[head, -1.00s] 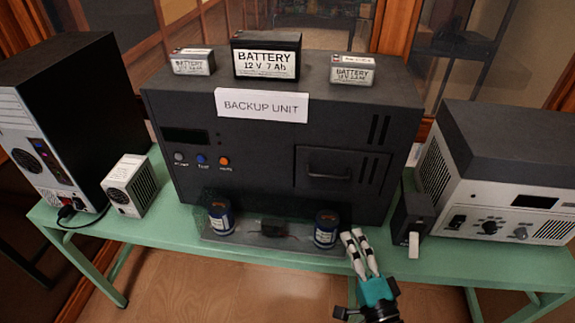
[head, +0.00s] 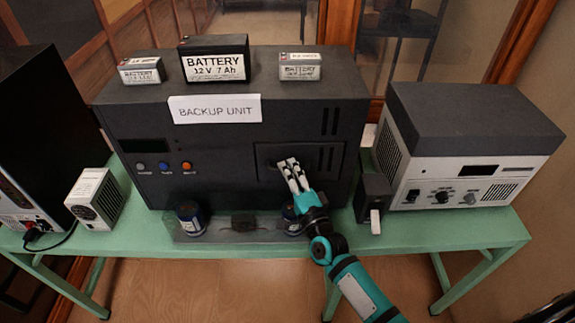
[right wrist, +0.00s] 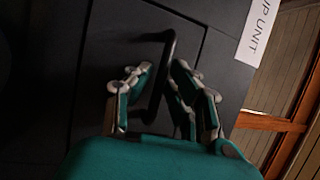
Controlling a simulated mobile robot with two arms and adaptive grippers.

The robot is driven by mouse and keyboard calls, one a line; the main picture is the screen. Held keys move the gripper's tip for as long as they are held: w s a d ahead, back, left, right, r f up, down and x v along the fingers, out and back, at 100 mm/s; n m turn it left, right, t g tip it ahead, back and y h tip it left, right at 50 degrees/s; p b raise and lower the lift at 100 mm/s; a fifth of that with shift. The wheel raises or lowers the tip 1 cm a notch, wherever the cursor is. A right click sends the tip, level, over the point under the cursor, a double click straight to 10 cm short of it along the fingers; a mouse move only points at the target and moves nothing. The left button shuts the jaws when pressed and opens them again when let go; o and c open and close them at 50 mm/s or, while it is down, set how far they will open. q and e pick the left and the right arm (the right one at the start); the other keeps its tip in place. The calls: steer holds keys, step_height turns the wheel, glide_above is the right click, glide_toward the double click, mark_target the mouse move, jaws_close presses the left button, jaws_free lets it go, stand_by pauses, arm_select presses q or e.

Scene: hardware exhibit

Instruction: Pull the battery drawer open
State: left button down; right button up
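The black backup unit (head: 225,143) stands on the green bench. Its battery drawer (head: 328,158) is the panel at the right of its front and looks flush with it. My right gripper (head: 288,164) is at the drawer front and hides much of the handle in the head view. In the right wrist view the dark bar handle (right wrist: 157,85) runs between the two fingers of my right gripper (right wrist: 157,86), which are apart on either side of it. Whether either finger touches the bar I cannot tell. My left gripper is not in view.
Batteries, the large one (head: 214,60) in the middle, and a sign (head: 215,109) are on the unit. A clear tray (head: 262,238) with blue cans (head: 190,219) lies in front. A small black box (head: 372,193) and a grey device (head: 465,145) stand right.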

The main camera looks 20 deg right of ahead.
steer(key=shift+w+a+r, duration=0.1)
steer(key=shift+w, duration=0.4)
jaws_close()
